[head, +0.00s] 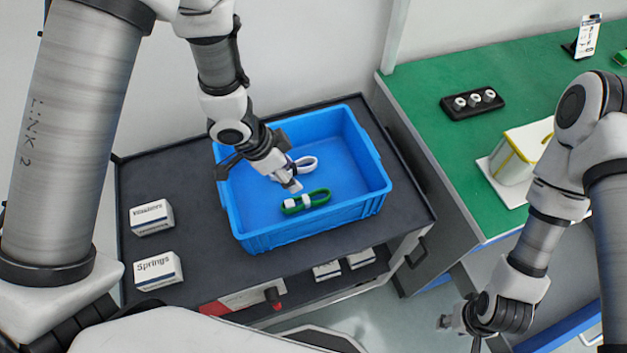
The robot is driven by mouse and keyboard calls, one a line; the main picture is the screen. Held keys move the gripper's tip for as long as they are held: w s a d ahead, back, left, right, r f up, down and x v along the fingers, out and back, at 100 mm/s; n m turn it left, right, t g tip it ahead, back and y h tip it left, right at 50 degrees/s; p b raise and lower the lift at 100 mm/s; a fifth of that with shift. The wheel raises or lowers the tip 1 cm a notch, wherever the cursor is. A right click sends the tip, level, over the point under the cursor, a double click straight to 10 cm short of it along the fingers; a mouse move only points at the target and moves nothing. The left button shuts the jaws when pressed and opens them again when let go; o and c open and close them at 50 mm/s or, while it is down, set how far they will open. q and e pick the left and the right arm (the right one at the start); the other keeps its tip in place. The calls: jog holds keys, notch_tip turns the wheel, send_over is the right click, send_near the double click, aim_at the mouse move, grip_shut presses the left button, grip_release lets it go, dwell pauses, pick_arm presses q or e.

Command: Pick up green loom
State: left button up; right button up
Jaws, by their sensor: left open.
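The green loom (317,198) is a small looped green cable bundle with white connectors. It lies on the floor of the blue crate (262,240), near the crate's front wall. My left gripper (291,186) reaches down into the crate from the upper left. It is open, just above and left of the green loom, and I see no loom held in it. A white loom (306,163) lies behind the green one, partly hidden by my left gripper. My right gripper (445,322) hangs at the lower right, away from the crate; its fingers are too small to read.
The crate stands on a dark cart top (180,190). Two white boxes, one labelled Springs (158,270) and one behind it (151,217), stand left of it. A green bench (430,75) at right holds a black holder (472,103) and a white-yellow container (518,160).

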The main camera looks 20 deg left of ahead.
pick_arm(q)
jog(key=b, duration=0.5)
send_near(305, 199)
jog(key=shift+s+d+f, duration=0.1)
jog(key=shift+s+f, duration=0.2)
jog(key=shift+f, duration=0.2)
jog(key=shift+s+f, duration=0.3)
jog(key=shift+f, duration=0.2)
jog(key=w+f, duration=0.1)
jog(key=f, duration=0.1)
jog(key=shift+w+d+f+b, duration=0.3)
jog(key=shift+w+f+b, duration=0.05)
jog(key=shift+d+f, duration=0.2)
jog(key=shift+f, duration=0.1)
jog(key=x, duration=0.3)
jog(key=w+x, duration=0.1)
jog(key=x, duration=0.1)
jog(key=shift+d+r, duration=0.25)
jog(key=shift+s+r, duration=0.1)
jog(key=shift+s, duration=0.1)
jog(key=c, duration=0.5)
grip_shut()
pick_arm(e)
notch_tip(305, 199, down, 6)
jog(key=s, duration=0.1)
